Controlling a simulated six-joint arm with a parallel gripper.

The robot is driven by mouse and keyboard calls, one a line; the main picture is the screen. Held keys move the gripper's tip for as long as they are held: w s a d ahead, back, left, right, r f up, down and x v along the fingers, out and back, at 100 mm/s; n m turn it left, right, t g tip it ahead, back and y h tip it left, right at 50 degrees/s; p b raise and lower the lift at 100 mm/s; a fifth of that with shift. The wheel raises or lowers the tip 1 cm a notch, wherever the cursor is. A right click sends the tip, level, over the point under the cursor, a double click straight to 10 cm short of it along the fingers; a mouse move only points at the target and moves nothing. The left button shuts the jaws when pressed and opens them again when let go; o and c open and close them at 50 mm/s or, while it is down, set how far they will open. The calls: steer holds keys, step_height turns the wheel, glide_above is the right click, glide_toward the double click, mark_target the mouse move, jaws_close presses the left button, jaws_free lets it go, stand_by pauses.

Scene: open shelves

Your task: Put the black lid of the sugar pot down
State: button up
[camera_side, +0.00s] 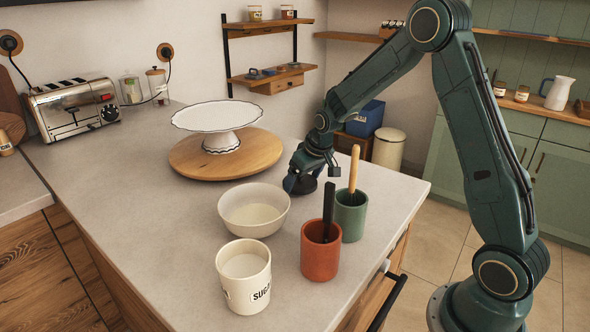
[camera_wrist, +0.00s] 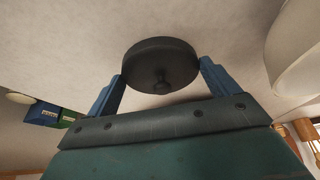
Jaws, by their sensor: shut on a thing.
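The black lid (camera_wrist: 160,62) is round with a small knob and sits between the two blue fingers of my gripper (camera_wrist: 162,84) in the wrist view. My gripper is shut on its rim. In the side view my gripper (camera_side: 304,182) is low over the counter, behind the green pot and right of the wooden turntable, and the lid is mostly hidden there. I cannot tell whether the lid touches the counter. The cream sugar pot (camera_side: 243,283) stands uncovered at the front of the counter, with pale contents showing.
A cream bowl (camera_side: 253,221), a terracotta pot (camera_side: 320,262) with a black-handled tool and a green pot (camera_side: 351,221) with a wooden handle stand close to my gripper. A white cake stand (camera_side: 222,140) is on the wooden turntable (camera_side: 190,164). The counter's left front is clear.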

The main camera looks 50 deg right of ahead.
steer(key=shift+f, duration=0.8)
steer(key=shift+f, duration=0.15)
steer(key=o, duration=0.8)
steer(key=shift+c, duration=0.2)
steer(key=shift+r, duration=0.2)
steer(key=shift+v, duration=0.85)
steer(key=v, duration=1)
steer(key=shift+a+r, duration=0.1)
steer(key=shift+s, duration=0.1)
